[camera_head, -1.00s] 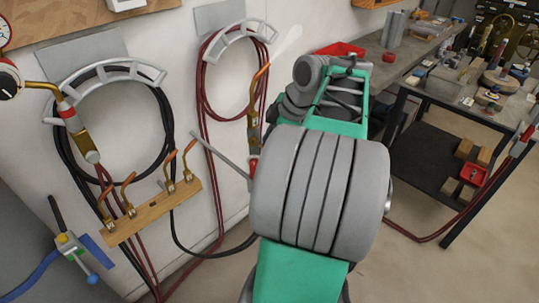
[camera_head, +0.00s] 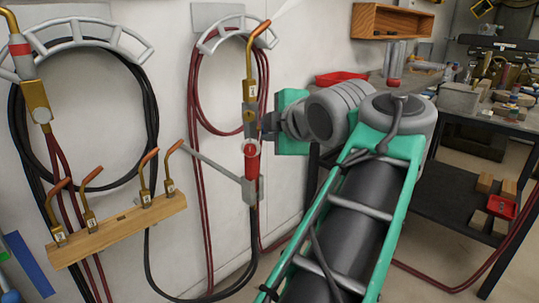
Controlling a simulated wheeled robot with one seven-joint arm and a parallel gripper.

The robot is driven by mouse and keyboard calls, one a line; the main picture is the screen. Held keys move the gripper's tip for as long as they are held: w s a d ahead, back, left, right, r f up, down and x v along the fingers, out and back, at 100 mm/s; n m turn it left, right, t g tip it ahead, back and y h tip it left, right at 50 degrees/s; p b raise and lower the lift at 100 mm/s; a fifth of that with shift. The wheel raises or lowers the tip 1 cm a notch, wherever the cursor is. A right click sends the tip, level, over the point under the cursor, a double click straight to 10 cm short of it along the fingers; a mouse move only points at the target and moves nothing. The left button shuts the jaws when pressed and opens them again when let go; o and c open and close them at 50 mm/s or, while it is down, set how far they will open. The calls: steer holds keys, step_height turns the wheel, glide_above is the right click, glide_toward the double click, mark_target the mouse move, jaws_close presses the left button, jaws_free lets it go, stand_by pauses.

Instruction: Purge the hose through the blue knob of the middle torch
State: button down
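The middle torch (camera_head: 251,92) stands upright on the wall, with a copper tip, brass body and red handle (camera_head: 252,165). Its lower end is at a grey bracket (camera_head: 251,190) with a long grey lever. A brass-coloured round part (camera_head: 249,116) and a round red-and-white part (camera_head: 250,149) show on its front; I cannot make out a blue knob. My gripper (camera_head: 268,122) is at the torch's right side, at brass-part height. Its fingers are small, dark and partly hidden, so contact and opening are unclear. A faint pale streak (camera_head: 284,7) shows beyond the tip.
Another torch (camera_head: 37,100) hangs at left beside a black hose coil. A wooden rack (camera_head: 120,230) with several copper tips juts out below. Dark red hoses (camera_head: 205,200) hang behind the middle torch. A cluttered workbench (camera_head: 470,125) stands at right. My arm covers the centre.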

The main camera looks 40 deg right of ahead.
steer(key=shift+f+t+h+b, duration=0.3)
steer(key=shift+t+b, duration=0.1)
steer(key=shift+b, duration=0.6)
steer(key=shift+r, duration=0.2)
steer(key=c, duration=1.2)
jaws_free()
steer(key=shift+c, duration=0.2)
steer(key=p+v, duration=0.7)
steer(key=p, duration=0.7)
steer(key=shift+s+a, duration=0.15)
steer(key=shift+s, duration=0.25)
